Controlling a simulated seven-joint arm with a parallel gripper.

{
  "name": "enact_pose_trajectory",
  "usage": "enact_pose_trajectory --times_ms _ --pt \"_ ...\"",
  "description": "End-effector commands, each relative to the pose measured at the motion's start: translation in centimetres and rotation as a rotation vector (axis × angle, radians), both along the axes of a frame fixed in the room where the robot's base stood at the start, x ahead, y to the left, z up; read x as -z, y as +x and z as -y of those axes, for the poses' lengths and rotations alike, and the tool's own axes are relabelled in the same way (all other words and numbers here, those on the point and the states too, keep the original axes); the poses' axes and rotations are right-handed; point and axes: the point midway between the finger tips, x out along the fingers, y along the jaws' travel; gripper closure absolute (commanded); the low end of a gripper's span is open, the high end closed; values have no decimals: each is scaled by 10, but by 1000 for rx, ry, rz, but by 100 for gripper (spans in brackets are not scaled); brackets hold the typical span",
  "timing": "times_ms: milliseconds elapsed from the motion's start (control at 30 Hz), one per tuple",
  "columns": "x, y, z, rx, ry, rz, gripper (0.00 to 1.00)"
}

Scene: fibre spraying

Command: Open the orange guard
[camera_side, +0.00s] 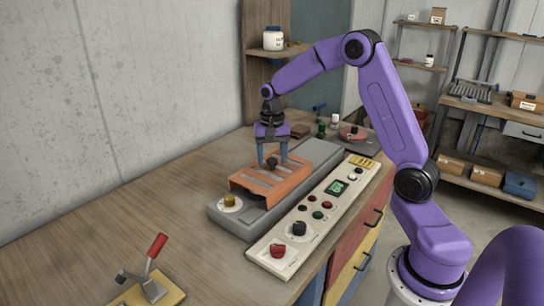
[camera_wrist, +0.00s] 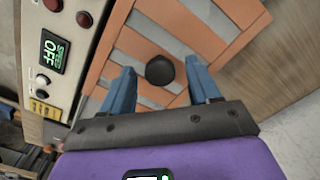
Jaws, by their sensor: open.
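The orange guard (camera_side: 265,184) is a slotted cover lying on a long grey machine base (camera_side: 236,219) on the bench. It appears closed over the base. A round black knob (camera_side: 272,164) stands on its top. My gripper (camera_side: 273,165) is above the guard, fingers pointing down, one on each side of the knob. In the wrist view the orange guard (camera_wrist: 205,38) fills the upper middle, and the black knob (camera_wrist: 160,70) sits between the blue fingertips of my gripper (camera_wrist: 160,82). The fingers are open, with gaps visible on both sides of the knob.
A toggle clamp with a red handle (camera_side: 157,246) stands at the front left. Small jars and a reel (camera_side: 352,134) are behind. The bench's left side is clear.

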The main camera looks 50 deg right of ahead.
Motion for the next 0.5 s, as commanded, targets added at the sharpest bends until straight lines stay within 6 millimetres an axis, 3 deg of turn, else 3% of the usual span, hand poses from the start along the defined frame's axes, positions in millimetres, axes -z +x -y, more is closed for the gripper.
enact_pose_trajectory --times_ms 133,167,333,500 --pt "0 0 0 0 0 0 39" --pt "0 0 0 0 0 0 45" --pt "0 0 0 0 0 0 100" --pt "0 0 1 1 0 0 100"
